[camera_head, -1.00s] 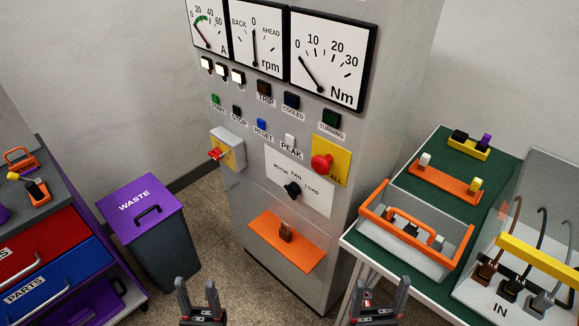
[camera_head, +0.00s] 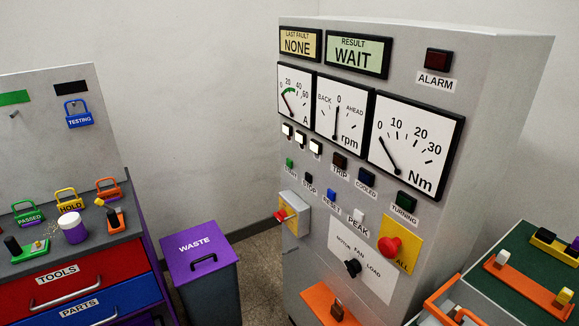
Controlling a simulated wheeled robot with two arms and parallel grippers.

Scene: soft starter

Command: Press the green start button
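Nothing touches the start button. Neither of my grippers shows in the current view.
The purple-lidded waste bin (camera_head: 200,246) stands left of the cabinet. A tool chest (camera_head: 70,285) is at the far left. A green-topped table (camera_head: 515,235) is at the right.

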